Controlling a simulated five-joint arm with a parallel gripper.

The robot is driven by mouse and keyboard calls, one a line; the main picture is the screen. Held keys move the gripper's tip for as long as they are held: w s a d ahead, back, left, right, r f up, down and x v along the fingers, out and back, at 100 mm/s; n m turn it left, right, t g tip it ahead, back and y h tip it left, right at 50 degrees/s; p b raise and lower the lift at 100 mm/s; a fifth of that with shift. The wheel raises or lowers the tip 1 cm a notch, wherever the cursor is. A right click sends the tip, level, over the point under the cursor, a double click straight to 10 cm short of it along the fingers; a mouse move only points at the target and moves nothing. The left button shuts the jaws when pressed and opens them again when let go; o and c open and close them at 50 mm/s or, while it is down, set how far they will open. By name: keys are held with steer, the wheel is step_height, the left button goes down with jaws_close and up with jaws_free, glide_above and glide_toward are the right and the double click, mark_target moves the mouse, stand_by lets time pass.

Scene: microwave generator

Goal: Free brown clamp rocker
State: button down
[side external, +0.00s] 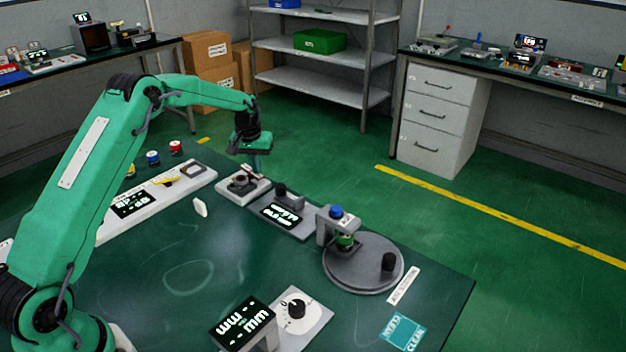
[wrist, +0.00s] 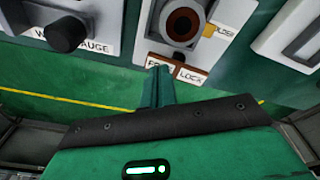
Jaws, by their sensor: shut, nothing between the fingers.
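The clamp unit is a pale block (side external: 232,192) on the bench in the side view. In the side view my gripper (side external: 258,160) is just above and behind the block; contact is unclear.
A grey gauge unit with a black knob (wrist: 66,32) stands beside the clamp unit in the wrist view. In the side view a display box (side external: 281,213) and a round turntable (side external: 350,275) stand to the right. A long white panel (side external: 165,197) lies to the left.

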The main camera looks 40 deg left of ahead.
mark_target(257, 176)
step_height(257, 176, up, 7)
stand_by(1.1)
steer(key=s+d+r+m+t, duration=0.1)
steer(key=s+d+r, duration=0.5)
steer(key=s+r, duration=0.2)
steer(key=s+d+r+m+t, duration=0.1)
steer(key=s+d+r+m, duration=0.1)
steer(key=s+d+r, duration=0.5)
steer(key=s+d+f+m+t, duration=0.1)
steer(key=s+d, duration=0.1)
steer(key=s, duration=0.9)
steer(key=s+d+f+m+t, duration=0.1)
steer(key=s+d+m, duration=0.1)
steer(key=s, duration=0.9)
steer(key=shift+d, duration=0.8)
